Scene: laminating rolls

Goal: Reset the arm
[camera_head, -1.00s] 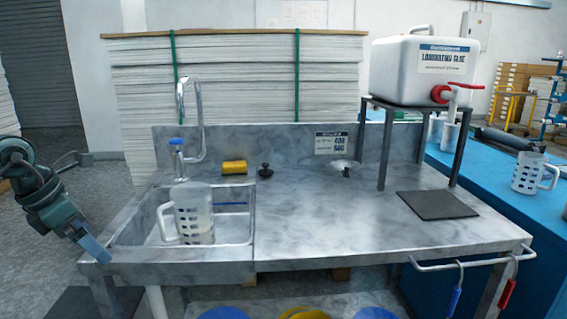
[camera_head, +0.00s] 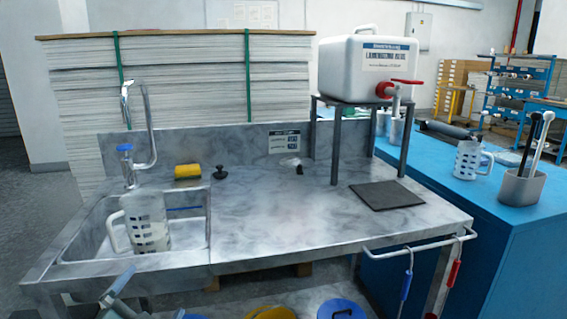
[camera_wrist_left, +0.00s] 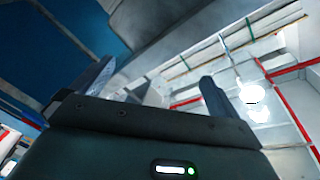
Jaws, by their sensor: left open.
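My left gripper (camera_head: 118,285) shows at the bottom left of the head view, in front of the sink's front edge and partly cut off by the frame. In the left wrist view my left gripper (camera_wrist_left: 155,88) has its two fingers spread wide, with nothing between them. Most of my left arm is out of view in the head view. My right gripper is not in view.
A metal counter (camera_head: 300,225) has a sink (camera_head: 190,240) at left with a clear measuring jug (camera_head: 150,228) in it. A tap (camera_head: 140,130), yellow sponge (camera_head: 187,170), dark mat (camera_head: 387,195) and glue container (camera_head: 352,68) are there. A blue bench (camera_head: 500,220) stands at right.

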